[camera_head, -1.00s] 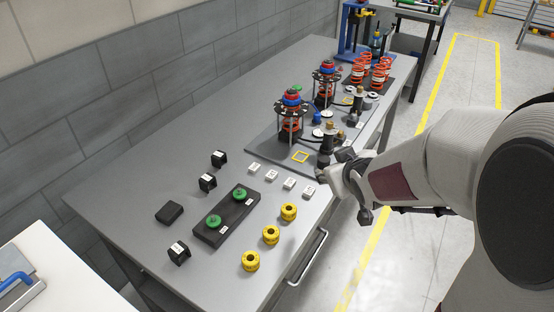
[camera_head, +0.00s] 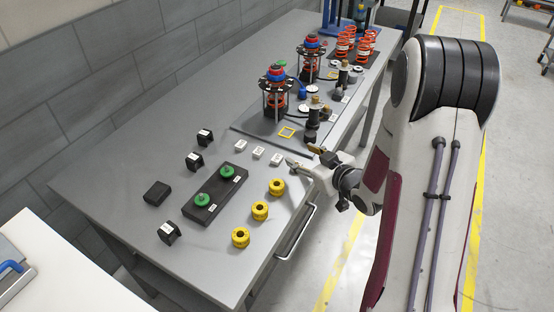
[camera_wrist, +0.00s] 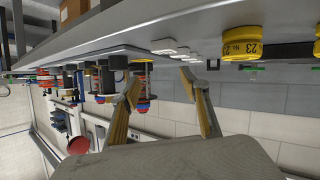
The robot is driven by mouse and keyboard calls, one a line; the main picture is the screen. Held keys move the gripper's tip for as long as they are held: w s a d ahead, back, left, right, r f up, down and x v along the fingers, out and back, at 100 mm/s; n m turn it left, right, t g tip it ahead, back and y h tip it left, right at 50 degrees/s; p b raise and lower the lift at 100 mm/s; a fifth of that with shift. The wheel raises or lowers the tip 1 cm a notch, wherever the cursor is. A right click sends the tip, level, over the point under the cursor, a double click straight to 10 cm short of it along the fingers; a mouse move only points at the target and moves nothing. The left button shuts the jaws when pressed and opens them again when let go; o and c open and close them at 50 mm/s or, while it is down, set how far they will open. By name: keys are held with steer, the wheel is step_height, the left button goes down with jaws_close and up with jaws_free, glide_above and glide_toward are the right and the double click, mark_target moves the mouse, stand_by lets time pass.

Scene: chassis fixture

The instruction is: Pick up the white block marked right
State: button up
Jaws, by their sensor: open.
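Small white blocks stand in a slanting row on the grey bench; in the head view three show clearly: the far left one (camera_head: 240,146), the middle one (camera_head: 258,152) and the near right one (camera_head: 276,159). Their dark markings are too small to read, so I cannot tell which is marked right. My gripper (camera_head: 300,155) is open and empty beside the row's right end, and its finger hides the spot just beyond the third block. In the wrist view, which is upside down, white blocks (camera_wrist: 177,51) lie beyond the spread fingertips (camera_wrist: 160,78), apart from them.
Yellow rings (camera_head: 260,211) stand along the bench's near side. A black plate (camera_head: 214,202) with green knobs, black holders (camera_head: 194,161) and a black box (camera_head: 157,193) lie to the left. A fixture plate (camera_head: 262,133) with tall spring assemblies (camera_head: 275,92) stands behind the blocks.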

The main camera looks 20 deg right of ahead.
mark_target(277, 158)
steer(key=f, duration=0.1)
steer(key=y, duration=0.1)
steer(key=f, duration=0.1)
steer(key=shift+s+a+f+t+y, duration=0.3)
steer(key=shift+a+t, duration=0.1)
steer(key=shift+s+a+f+m+t+y, duration=0.3)
steer(key=shift+s+f+t+y, duration=0.2)
steer(key=shift+s+f+y, duration=0.15)
steer(key=shift+w, duration=0.1)
steer(key=shift+x, duration=1.25)
steer(key=shift+a, duration=0.2)
steer(key=shift+a+x, duration=0.2)
steer(key=shift+x, duration=0.7)
steer(key=shift+a+x, duration=0.15)
steer(key=shift+x, duration=0.8)
steer(key=shift+w+a, duration=0.2)
steer(key=shift+w, duration=0.3)
